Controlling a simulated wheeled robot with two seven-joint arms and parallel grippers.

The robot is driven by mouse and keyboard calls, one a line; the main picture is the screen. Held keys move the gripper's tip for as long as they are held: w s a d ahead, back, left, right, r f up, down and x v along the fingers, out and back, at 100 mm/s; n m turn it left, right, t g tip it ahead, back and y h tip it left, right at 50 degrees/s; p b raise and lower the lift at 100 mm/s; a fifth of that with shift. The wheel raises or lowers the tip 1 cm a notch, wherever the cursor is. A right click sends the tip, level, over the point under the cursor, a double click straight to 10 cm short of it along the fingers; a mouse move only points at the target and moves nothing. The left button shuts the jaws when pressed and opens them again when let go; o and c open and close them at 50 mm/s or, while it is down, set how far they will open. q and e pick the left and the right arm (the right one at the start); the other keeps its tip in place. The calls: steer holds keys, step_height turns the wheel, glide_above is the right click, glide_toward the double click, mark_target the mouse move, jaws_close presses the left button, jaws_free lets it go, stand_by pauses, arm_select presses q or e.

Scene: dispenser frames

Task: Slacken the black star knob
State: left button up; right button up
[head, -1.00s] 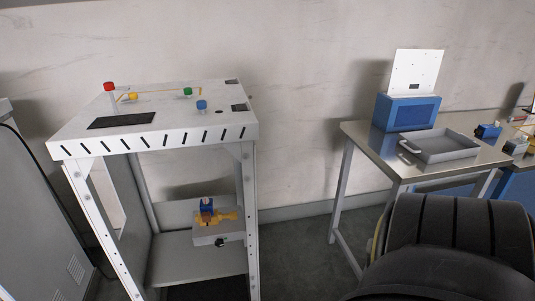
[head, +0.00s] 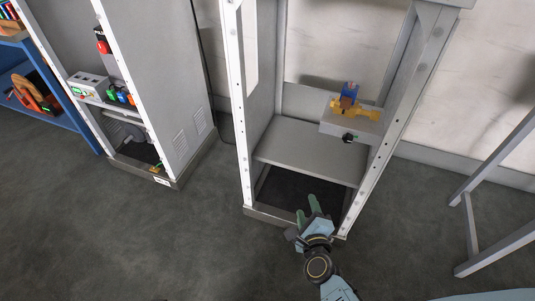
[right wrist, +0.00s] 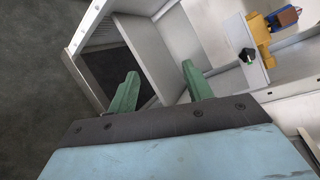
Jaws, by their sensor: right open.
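The black star knob (head: 348,138) sits on the front face of a grey box (head: 338,122) inside the white dispenser frame. A yellow fitting with a blue-topped part (head: 349,97) stands on that box. The knob also shows in the right wrist view (right wrist: 247,56), up and to the right of the fingers. My right gripper (head: 313,206) is open and empty, below and in front of the frame's lower opening, apart from the knob. In the right wrist view its two green fingers (right wrist: 158,88) are spread wide. My left gripper is not in view.
The frame's white posts (head: 400,110) stand on both sides of the opening. A grey shelf (head: 305,152) lies below the box. A grey cabinet (head: 165,90) with small coloured items stands at the left. Open floor (head: 190,230) lies in front.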

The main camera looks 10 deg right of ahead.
steer(key=w+d+r+m+t+h+b, duration=0.1)
steer(key=w+d+r+m+h+b, duration=0.3)
steer(key=m, duration=0.5)
arm_select(q)
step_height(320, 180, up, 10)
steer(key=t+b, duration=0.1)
steer(key=b, duration=0.2)
arm_select(e)
steer(key=m+h, duration=0.4)
steer(key=m, duration=0.7)
glide_toward(347, 140)
steer(key=shift+y, duration=0.3)
steer(key=b+x, duration=0.1)
steer(key=x, duration=0.6)
steer(key=shift+d+b, duration=0.25)
steer(key=shift+b, duration=0.05)
steer(key=shift+w+d+g, duration=0.3)
steer(key=shift+w+d, duration=0.1)
steer(key=shift+w, duration=0.3)
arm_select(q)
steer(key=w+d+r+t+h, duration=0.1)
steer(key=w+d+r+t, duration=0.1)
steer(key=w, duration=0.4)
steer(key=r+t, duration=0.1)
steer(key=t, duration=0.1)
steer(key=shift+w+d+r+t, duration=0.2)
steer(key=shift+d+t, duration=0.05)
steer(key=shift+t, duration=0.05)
arm_select(e)
steer(key=shift+r, duration=0.1)
